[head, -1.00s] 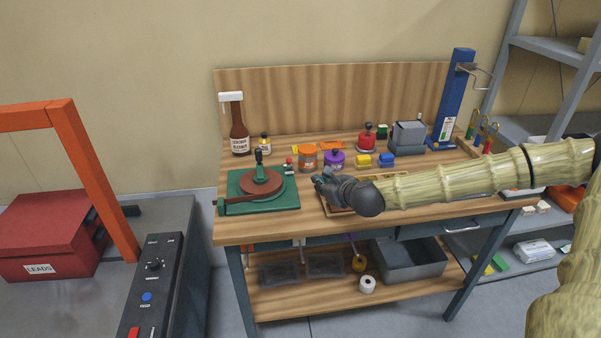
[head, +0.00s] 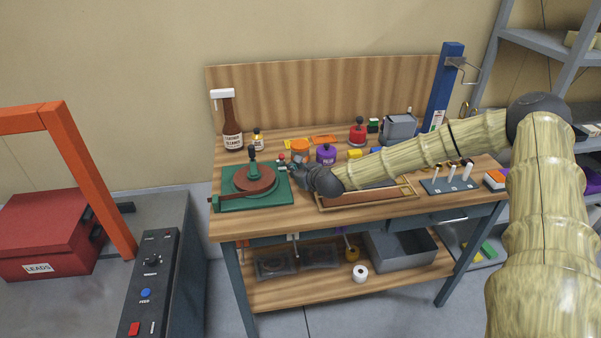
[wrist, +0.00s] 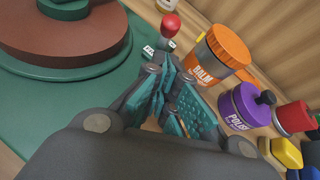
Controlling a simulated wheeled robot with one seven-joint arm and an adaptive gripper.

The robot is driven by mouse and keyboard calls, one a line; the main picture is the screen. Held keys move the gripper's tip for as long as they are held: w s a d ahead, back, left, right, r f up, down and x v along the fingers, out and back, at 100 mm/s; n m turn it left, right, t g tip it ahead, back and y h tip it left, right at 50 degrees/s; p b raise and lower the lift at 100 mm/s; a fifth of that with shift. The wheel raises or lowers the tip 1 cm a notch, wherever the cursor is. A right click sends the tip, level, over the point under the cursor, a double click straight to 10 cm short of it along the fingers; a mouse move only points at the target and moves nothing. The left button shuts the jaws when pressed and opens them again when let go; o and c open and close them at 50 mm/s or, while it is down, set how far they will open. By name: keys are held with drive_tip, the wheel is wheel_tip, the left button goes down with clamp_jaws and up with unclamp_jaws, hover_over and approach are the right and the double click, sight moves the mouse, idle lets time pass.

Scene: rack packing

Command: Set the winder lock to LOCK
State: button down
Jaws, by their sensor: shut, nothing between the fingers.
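The green winder (head: 262,202) with its brown round disc (head: 250,180) sits at the left of the workbench. A small lever with a red knob (wrist: 170,24), which looks like the winder lock, stands at the winder's right edge, with small white labels (wrist: 148,50) at its foot. The label text is too small to read, so I cannot tell its setting. The knob also shows as a tiny red spot in the head view (head: 281,157). My gripper (head: 291,168) is shut and empty, just right of the winder. In the wrist view its fingertips (wrist: 162,76) are near the lever, apparently apart from it.
An orange balm jar (wrist: 222,55) and a purple polish jar (wrist: 243,107) stand close to the right of my fingers. A tall brown bottle (head: 231,125) stands behind the winder. A wooden tray (head: 368,204) lies under my arm. A grey machine with knobs (head: 148,285) stands at left.

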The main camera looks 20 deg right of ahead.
sight(282, 160)
drive_tip(key=shift+w+a+r+p, duration=0.3)
drive_tip(key=shift+w+r, duration=0.1)
drive_tip(key=shift+w, duration=0.6)
